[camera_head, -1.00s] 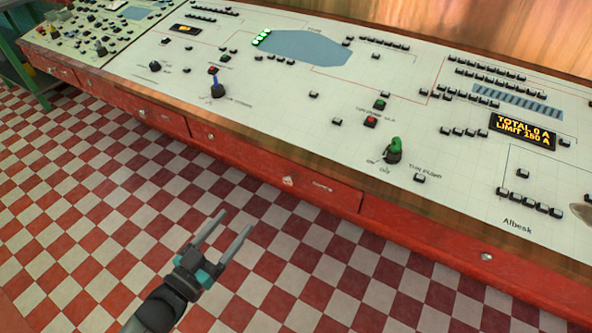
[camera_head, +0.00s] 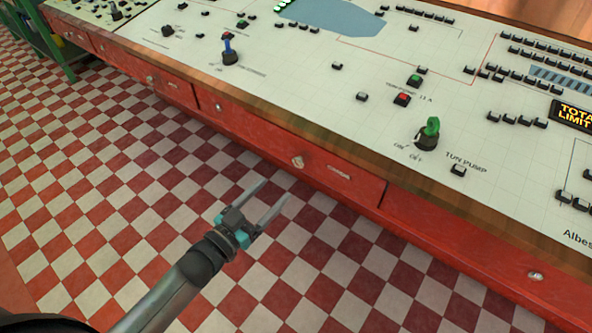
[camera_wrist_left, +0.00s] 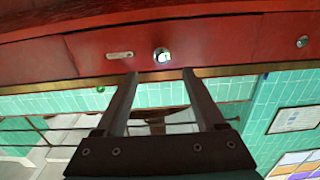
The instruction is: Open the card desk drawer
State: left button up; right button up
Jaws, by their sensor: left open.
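The red drawer front (camera_head: 258,137) under the desk's wooden edge is shut, flush with the panels beside it. It has a pale round knob (camera_head: 297,162) and a small label plate (camera_head: 340,172), too small to read. My left gripper (camera_head: 275,190) is open and empty, in front of this drawer, its fingers pointing at the knob but apart from it. In the left wrist view the drawer front (camera_wrist_left: 215,42) runs across the top. The knob (camera_wrist_left: 162,55) shows between the two fingers, just beyond the tips (camera_wrist_left: 159,73). My right gripper is not seen.
The desk top (camera_head: 300,80) carries many switches, a green-handled lever (camera_head: 430,130) and a blue-handled lever (camera_head: 228,48). Another knob (camera_head: 535,276) is on the red front at right, and another drawer (camera_head: 135,72) is at left. The checkered floor (camera_head: 90,190) is clear.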

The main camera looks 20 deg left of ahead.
aim_at(297, 163)
pick_arm(q)
jog(key=b+x, duration=0.1)
jog(key=x, duration=0.6)
jog(key=shift+w+r+b, duration=0.15)
jog(key=shift+w+b, duration=0.2)
jog(key=shift+w, duration=0.05)
jog(key=shift+w+d, duration=0.2)
jog(key=shift+w, duration=0.4)
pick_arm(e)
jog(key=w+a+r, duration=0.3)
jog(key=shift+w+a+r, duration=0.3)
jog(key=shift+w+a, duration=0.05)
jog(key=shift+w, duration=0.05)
pick_arm(q)
jog(key=shift+c, duration=0.3)
grip_shut()
